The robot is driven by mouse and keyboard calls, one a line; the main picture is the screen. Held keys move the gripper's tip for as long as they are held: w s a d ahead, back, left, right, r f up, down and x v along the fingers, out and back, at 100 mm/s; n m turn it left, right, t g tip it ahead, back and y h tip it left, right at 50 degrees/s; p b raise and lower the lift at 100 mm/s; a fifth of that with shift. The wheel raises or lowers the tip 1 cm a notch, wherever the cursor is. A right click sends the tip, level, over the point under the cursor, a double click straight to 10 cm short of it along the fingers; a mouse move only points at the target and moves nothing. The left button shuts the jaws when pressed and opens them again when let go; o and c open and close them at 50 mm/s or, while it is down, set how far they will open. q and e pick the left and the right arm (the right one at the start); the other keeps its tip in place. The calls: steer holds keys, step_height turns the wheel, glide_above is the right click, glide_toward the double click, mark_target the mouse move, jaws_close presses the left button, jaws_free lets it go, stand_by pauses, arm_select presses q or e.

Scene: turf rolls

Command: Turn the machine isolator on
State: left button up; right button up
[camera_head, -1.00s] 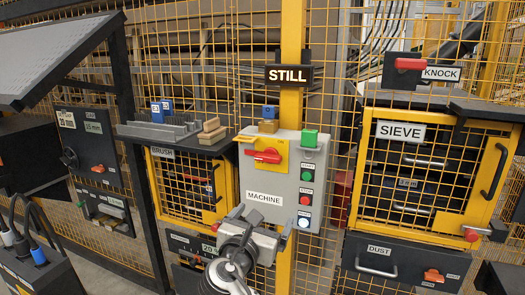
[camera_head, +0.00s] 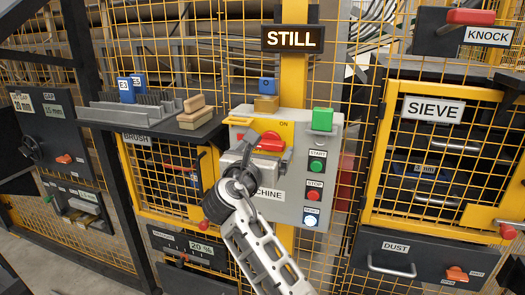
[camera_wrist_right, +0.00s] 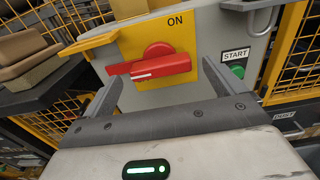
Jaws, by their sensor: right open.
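The machine isolator is a red rotary handle (camera_head: 272,140) on a yellow plate (camera_head: 285,129) on the grey MACHINE panel (camera_head: 293,196). In the right wrist view the red handle (camera_wrist_right: 150,68) lies nearly level, its long end pointing left, away from the ON label (camera_wrist_right: 175,21) above right. My right gripper (camera_head: 262,148) is in front of the isolator and partly hides it. Its open fingers (camera_wrist_right: 155,74) stand to either side of the handle, with nothing gripped; I cannot tell whether they touch it. My left gripper is out of view.
Green START (camera_head: 317,166), red STOP (camera_head: 314,195) and a lit white button (camera_head: 311,220) sit just right of the gripper. A shelf (camera_head: 190,136) with brushes juts out left. The sign (camera_head: 292,39) reads STILL.

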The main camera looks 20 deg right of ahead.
steer(key=shift+x, duration=0.9)
steer(key=shift+w+d, duration=0.1)
steer(key=shift+w, duration=0.1)
steer(key=c, duration=1)
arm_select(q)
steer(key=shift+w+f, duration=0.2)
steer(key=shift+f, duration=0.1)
